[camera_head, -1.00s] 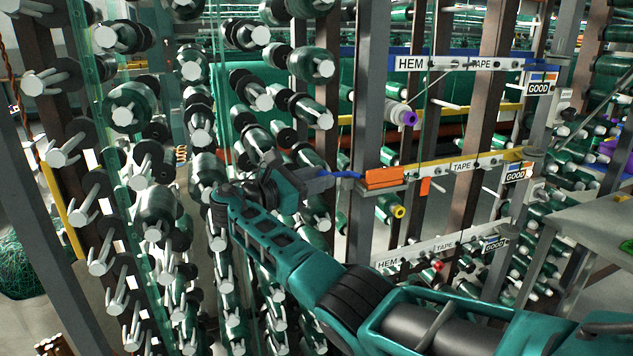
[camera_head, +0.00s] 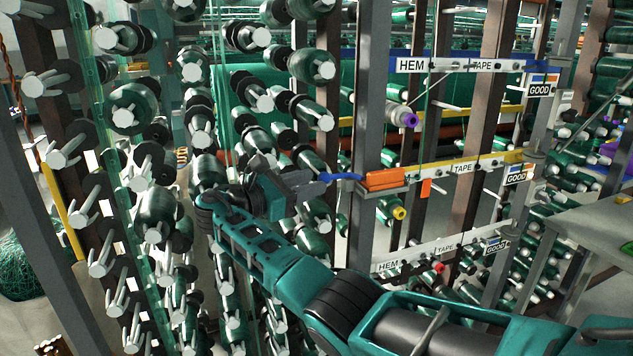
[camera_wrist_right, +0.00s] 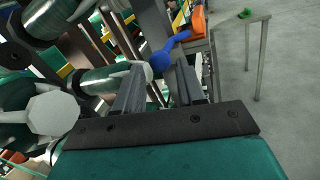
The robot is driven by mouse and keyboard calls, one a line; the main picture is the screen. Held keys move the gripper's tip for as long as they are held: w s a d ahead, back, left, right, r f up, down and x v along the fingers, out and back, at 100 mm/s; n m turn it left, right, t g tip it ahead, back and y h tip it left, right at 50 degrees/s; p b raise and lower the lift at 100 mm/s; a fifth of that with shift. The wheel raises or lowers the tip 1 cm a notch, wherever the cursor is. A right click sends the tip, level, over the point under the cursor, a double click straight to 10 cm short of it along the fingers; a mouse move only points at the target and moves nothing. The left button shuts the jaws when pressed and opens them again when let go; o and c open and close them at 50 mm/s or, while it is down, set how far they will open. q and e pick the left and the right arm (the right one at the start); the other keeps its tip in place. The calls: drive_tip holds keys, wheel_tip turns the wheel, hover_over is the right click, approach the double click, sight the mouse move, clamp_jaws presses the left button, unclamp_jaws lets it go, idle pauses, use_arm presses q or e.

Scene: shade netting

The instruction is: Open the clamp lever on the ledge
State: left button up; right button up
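The clamp lever (camera_head: 341,177) is blue and sticks out to the left from beside an orange block (camera_head: 385,179) on a small grey ledge (camera_head: 372,190) at the post. My right gripper (camera_head: 316,181) is just left of the lever, pointing at it. In the right wrist view the fingers (camera_wrist_right: 160,82) are apart with nothing clearly held between them. The lever's rounded blue end (camera_wrist_right: 158,63) shows just beyond the gap between the fingertips; I cannot tell whether it touches them. My left gripper is not in view.
Columns of green netting spools (camera_head: 205,130) stand close to the left of and behind my right arm. Labelled rails (camera_head: 460,167) run right of the ledge, with a yellow-ended spool (camera_head: 399,212) below it. A grey table (camera_head: 600,222) stands at the right.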

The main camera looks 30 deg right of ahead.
drive_tip(key=s+a+b, duration=0.1)
drive_tip(key=a, duration=0.9)
